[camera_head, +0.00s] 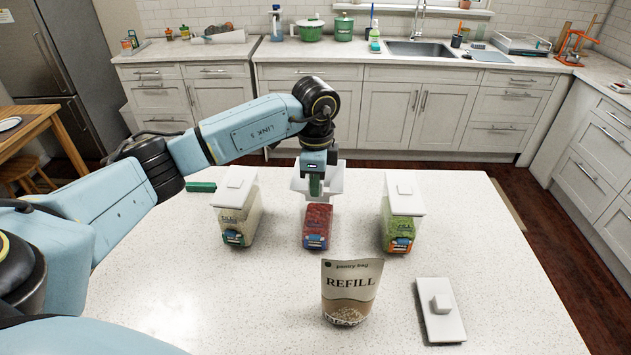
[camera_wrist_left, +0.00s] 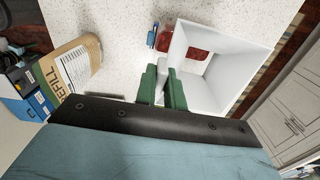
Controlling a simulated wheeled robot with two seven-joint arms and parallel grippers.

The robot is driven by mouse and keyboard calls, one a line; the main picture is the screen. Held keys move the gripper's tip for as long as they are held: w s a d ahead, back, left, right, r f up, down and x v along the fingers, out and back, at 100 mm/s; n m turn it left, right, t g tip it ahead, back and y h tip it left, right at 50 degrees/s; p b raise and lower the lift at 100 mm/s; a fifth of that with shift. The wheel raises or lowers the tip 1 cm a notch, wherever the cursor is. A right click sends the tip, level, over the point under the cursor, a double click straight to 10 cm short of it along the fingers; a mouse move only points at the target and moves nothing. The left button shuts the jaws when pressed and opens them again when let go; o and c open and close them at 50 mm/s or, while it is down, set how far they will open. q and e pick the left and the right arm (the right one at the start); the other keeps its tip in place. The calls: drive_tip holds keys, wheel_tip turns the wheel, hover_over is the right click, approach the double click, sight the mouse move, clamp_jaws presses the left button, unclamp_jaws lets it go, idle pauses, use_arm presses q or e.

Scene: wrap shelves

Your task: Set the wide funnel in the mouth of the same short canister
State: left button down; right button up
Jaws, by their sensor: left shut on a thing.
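The wide funnel (camera_head: 332,182) is white, with a flared square top. My left gripper (camera_head: 316,184) is shut on its wall and holds it upright over the middle canister. The funnel also shows in the left wrist view (camera_wrist_left: 232,62), between and beyond the green fingertips (camera_wrist_left: 167,86). The short canister (camera_head: 317,228) stands upright with red contents and a blue label, directly below the funnel; it also shows in the left wrist view (camera_wrist_left: 152,36). I cannot tell whether the funnel's lower end is in the mouth or just above it. My right gripper is out of view.
Two lidded canisters stand at the left (camera_head: 240,222) and right (camera_head: 400,228). A refill pouch (camera_head: 350,290) stands in front, with a loose white lid (camera_head: 440,312) to its right. A green piece (camera_head: 200,187) lies behind the left canister.

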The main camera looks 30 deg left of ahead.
use_arm(q)
drive_tip(key=shift+f, duration=0.6)
drive_tip(key=c, duration=0.9)
unclamp_jaws()
drive_tip(key=shift+o, duration=0.2)
drive_tip(key=shift+r, duration=0.15)
drive_tip(key=shift+r+p, duration=2.65)
drive_tip(key=shift+r, duration=0.8)
drive_tip(key=shift+f, duration=0.1)
